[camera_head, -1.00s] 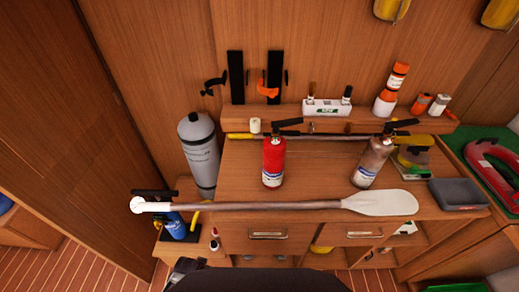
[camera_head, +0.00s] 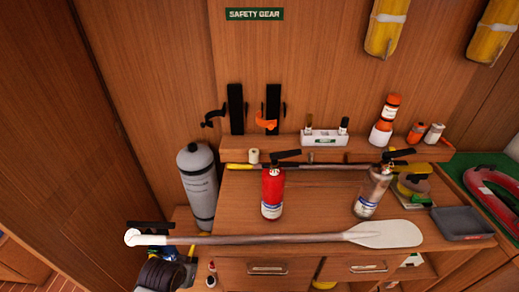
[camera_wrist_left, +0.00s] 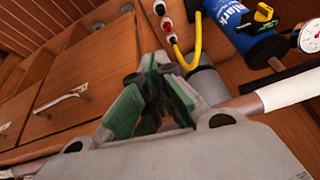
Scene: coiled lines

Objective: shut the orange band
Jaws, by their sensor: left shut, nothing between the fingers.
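The orange band (camera_head: 265,124) is on the right one of two upright black brackets (camera_head: 273,104) on the back wall, in the head view. It is a small curved strap that sticks out to the left of its bracket, and it looks open. A similar black band (camera_head: 213,119) sticks out from the left bracket (camera_head: 236,106). My left gripper (camera_wrist_left: 158,78) shows in the left wrist view, with its green-padded fingers shut and empty. It is well away from the orange band, which that view does not show. My right gripper is in neither view.
A paddle (camera_head: 280,238) lies across the front of the bench. A red extinguisher (camera_head: 272,193), a grey-brown extinguisher (camera_head: 372,192) and a grey cylinder (camera_head: 200,185) stand in front of the wall. A white holder (camera_head: 325,137) sits on the shelf right of the brackets.

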